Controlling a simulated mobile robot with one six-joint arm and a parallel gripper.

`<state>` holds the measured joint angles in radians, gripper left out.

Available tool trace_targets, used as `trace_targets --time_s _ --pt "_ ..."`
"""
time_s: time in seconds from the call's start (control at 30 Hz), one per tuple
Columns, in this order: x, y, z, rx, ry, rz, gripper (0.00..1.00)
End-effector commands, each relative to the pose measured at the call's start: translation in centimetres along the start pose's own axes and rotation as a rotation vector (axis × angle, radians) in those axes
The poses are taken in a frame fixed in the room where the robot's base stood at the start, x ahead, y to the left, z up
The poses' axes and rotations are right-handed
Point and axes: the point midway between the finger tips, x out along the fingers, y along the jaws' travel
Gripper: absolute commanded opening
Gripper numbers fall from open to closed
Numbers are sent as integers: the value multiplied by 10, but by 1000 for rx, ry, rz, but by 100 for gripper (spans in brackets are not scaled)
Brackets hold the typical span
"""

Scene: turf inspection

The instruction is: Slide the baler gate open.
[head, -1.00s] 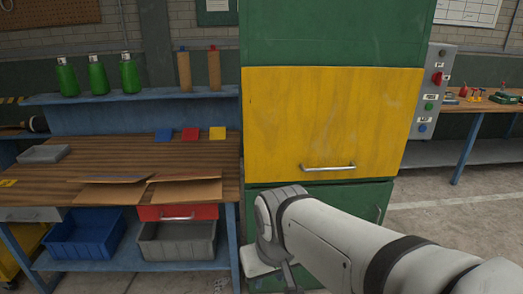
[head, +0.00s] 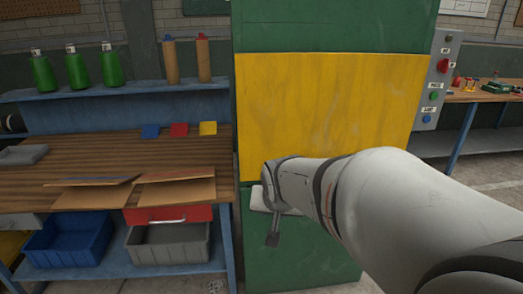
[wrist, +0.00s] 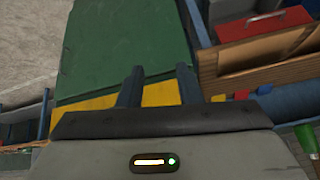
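The baler gate (head: 330,105) is a yellow panel on the front of a tall green cabinet, the baler (head: 300,255), in the head view. It covers the middle of the front, with green above and below. Its bar handle is hidden behind my arm.
A workbench (head: 100,165) with cardboard pieces stands left of the baler, with blue (head: 65,240) and grey bins (head: 168,243) below. Green bottles (head: 78,70) line its shelf. A button panel (head: 436,80) is at the baler's right side.

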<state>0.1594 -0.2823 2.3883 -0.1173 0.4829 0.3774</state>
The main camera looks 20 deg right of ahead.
Motion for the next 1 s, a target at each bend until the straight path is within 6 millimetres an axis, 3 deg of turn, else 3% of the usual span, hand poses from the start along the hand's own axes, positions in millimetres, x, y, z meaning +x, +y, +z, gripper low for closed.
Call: trace_targets --time_s 0.03,0.1,0.3,0.4,0.53,0.7,0.83,1.0 --pt "37 13 -23 112 81 4 32" --pt "68 29 -63 263 210 -19 32" --pt "146 89 -157 652 536 -203 32" --pt "179 125 -187 819 662 -358 32" --pt "213 171 -208 992 767 -592 32" --pt "236 215 -212 1132 812 -857 32" --pt "241 231 -210 1178 813 -975 32" --pt "245 232 -220 1190 809 -1020 32"
